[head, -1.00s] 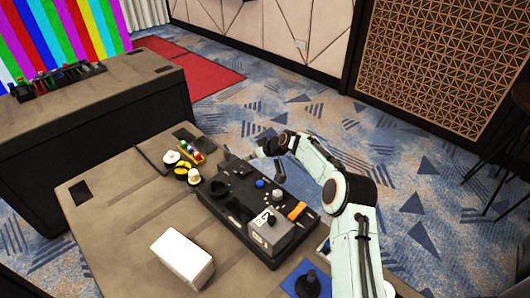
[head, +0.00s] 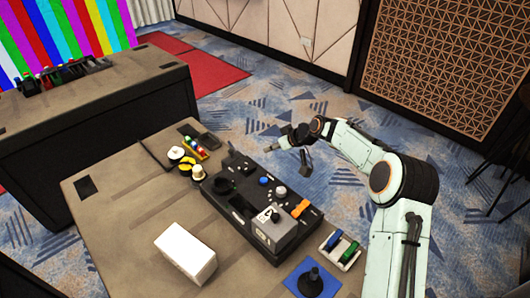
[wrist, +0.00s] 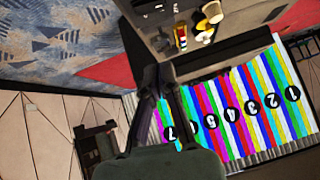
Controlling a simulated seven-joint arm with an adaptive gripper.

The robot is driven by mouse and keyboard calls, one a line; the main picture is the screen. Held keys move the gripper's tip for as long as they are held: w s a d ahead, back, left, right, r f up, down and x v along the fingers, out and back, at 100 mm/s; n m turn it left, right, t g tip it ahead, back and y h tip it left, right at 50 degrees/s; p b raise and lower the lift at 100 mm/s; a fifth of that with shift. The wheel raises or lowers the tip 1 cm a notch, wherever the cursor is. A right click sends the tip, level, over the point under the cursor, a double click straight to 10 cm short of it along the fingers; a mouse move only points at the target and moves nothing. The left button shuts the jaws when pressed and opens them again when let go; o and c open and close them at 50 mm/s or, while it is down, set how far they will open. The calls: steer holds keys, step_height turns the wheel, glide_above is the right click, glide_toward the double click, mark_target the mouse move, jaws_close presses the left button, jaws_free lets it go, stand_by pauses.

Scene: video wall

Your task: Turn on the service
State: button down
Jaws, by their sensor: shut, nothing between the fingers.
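A black control console (head: 240,207) lies on the table. It carries a blue knob (head: 263,181), a pale knob (head: 280,192), an orange switch (head: 301,208) and a grey box with a small lever (head: 270,220). No label naming the service is readable. My gripper (head: 272,148) is shut and empty, raised beyond the console's far edge, apart from it, pointing left. In the wrist view the closed fingers (wrist: 164,75) show in front of a striped video wall (wrist: 245,105) with numbered black discs.
A white box (head: 185,253) stands at the table's front. A blue base with a black joystick (head: 312,280) and a tray of green and blue pieces (head: 340,247) lie right of the console. Yellow and white round pieces (head: 187,165) sit at its left. A second desk (head: 95,120) stands behind.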

steer(key=shift+s+a, duration=0.15)
glide_above(244, 168)
steer(key=d, duration=0.2)
steer(key=f, duration=0.7)
steer(key=shift+s+f, duration=0.1)
steer(key=shift+s, duration=0.25)
steer(key=shift+s+f, duration=0.2)
steer(key=shift+f, duration=1)
steer(key=shift+s+f, duration=0.1)
steer(key=shift+f, duration=0.5)
steer(key=shift+a, duration=0.1)
